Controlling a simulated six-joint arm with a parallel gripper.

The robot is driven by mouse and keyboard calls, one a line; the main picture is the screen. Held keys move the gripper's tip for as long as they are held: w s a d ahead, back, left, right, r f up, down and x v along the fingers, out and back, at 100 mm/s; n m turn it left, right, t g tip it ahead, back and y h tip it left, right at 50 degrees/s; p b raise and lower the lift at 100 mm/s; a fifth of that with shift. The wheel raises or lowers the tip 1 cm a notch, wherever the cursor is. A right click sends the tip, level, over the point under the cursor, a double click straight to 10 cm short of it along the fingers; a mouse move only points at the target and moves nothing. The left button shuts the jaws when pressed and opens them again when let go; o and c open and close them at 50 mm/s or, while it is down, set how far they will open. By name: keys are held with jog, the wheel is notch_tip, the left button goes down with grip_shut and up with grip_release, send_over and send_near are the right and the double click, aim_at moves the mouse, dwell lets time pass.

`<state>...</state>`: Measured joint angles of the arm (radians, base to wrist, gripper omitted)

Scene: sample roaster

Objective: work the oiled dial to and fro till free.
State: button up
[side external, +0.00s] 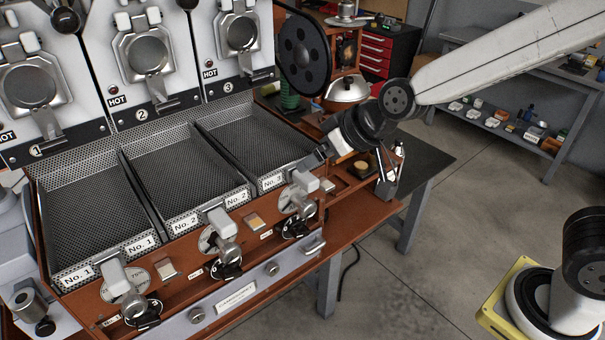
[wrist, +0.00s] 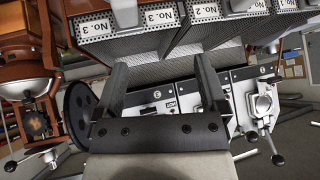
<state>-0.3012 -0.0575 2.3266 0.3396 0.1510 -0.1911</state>
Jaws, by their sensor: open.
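Three metal dials with pale grip blocks sit along the red-brown front panel: the near-left dial (side external: 137,276), the middle dial (side external: 208,240) and the far-right dial (side external: 287,203). I cannot tell which one is oiled. My gripper (side external: 324,154) is beside the right end of the No. 3 tray, above and slightly right of the far-right dial, apart from it. In the wrist view my gripper (wrist: 161,68) has its two dark fingers spread with nothing between them. No full dial face shows in the wrist view.
Perforated trays No. 1 (side external: 62,171), No. 2 (side external: 128,157) and No. 3 (side external: 200,128) lie behind the dials. Roaster fronts marked HOT stand behind the trays. A black wheel (side external: 303,52) stands behind my wrist. Floor in front is open.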

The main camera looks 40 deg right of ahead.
jog(key=w+a+t, duration=0.4)
jog(key=a+t, duration=0.1)
jog(key=a, duration=0.7)
jog(key=s+a+t+h, duration=0.4)
jog(key=s+a+t, duration=0.1)
jog(key=a, duration=0.1)
jog(key=m, duration=0.1)
send_near(227, 247)
jog(key=w+f, duration=0.1)
jog(key=w, duration=0.1)
jog(key=w+f, duration=0.1)
jog(key=w, duration=0.1)
jog(key=shift+d+f, duration=0.15)
jog(key=shift+d, duration=0.05)
jog(key=shift+w+d, duration=0.15)
jog(key=shift+w, duration=1.75)
jog(key=shift+w+d, duration=0.1)
jog(key=shift+w, duration=1.85)
grip_shut()
